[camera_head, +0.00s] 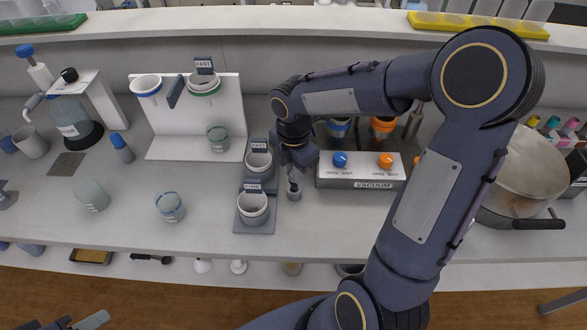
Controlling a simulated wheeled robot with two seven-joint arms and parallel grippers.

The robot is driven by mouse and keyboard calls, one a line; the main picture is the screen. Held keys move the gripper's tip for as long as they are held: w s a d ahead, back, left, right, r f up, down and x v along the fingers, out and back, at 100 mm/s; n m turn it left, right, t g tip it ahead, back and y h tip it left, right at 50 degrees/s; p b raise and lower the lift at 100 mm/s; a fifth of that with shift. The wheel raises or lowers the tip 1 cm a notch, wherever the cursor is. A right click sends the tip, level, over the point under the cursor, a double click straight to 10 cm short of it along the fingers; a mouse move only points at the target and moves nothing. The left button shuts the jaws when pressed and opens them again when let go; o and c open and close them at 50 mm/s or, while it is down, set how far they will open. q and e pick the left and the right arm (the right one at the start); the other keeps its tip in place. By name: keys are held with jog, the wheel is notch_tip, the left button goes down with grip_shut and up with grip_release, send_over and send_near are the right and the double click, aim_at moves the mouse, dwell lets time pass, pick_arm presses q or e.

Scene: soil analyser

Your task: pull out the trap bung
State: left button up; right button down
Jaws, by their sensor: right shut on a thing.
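My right gripper (294,172) points down over the bench, left of the vacuum box. It is shut on a small dark piece that looks like the trap bung, mostly hidden by the fingers. Directly below it is a small grey vessel (294,190), apparently the trap, standing upright on the bench. I cannot tell whether the bung is still seated in its neck. Part of my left gripper (85,322) shows at the bottom left edge, below the bench; whether its fingers are open is unclear.
The vacuum box (360,184) with blue and orange knobs stands just right of my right gripper. Labelled cups (252,207) stand close on its left. A steel pot (520,185) is at the far right. The bench front (330,230) near the middle is clear.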

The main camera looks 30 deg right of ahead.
jog(key=shift+r+p, duration=1.2)
jog(key=shift+r, duration=0.3)
jog(key=shift+f, duration=0.1)
